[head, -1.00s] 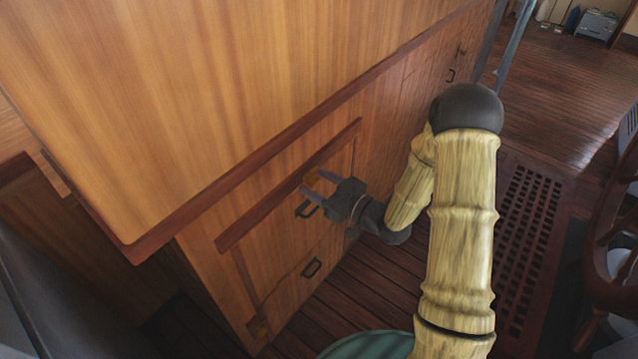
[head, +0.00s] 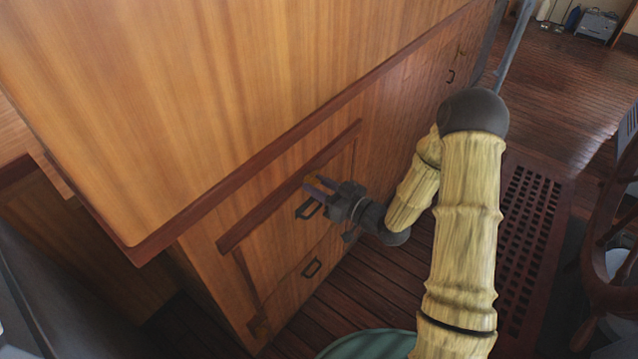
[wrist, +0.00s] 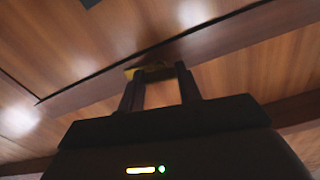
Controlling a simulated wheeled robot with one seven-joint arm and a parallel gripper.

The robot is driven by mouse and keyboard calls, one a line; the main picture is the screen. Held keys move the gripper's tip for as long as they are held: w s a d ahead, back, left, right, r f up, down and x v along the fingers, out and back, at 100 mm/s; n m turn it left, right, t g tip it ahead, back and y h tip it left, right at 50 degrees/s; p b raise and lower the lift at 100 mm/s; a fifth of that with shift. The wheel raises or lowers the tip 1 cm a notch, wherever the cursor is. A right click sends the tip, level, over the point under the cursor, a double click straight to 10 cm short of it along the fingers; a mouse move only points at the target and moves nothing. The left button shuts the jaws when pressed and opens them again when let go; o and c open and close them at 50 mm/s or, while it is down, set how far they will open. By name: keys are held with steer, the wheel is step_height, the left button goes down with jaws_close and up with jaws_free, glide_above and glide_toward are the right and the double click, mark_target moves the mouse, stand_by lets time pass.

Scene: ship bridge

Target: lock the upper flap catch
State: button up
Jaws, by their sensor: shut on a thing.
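The upper flap catch (wrist: 155,72) is a small brass-yellow piece at the dark wooden rail in the wrist view. In the head view only a sliver of it shows at the fingertips, on the upper part of the cabinet flap. My gripper (head: 314,185) reaches it from the right, and its two fingers are shut on the catch. The fingers (wrist: 160,85) also show in the wrist view, with the catch at their tips. The fingers hide most of the catch, so its exact angle cannot be told.
A dark handle (head: 308,208) sits just below my gripper, and another handle (head: 312,267) is lower on the cabinet front. A brownish fitting (head: 258,328) is at the flap's lower corner. The overhanging counter edge (head: 290,135) runs above. A chair (head: 612,265) stands at right.

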steer(key=m+p, duration=0.1)
steer(key=m, duration=0.2)
steer(key=shift+r+p, duration=0.15)
steer(key=shift+p, duration=0.25)
steer(key=m+p, duration=0.2)
steer(key=m, duration=0.3)
steer(key=shift+d, duration=0.1)
steer(key=m+p, duration=0.2)
steer(key=m, duration=0.1)
steer(key=shift+m, duration=0.3)
steer(key=m+p, duration=0.1)
steer(key=m, duration=0.3)
steer(key=shift+f, duration=0.2)
steer(key=o, duration=1)
steer(key=b+v, duration=0.1)
steer(key=v, duration=1.6)
steer(key=shift+s+d, duration=0.15)
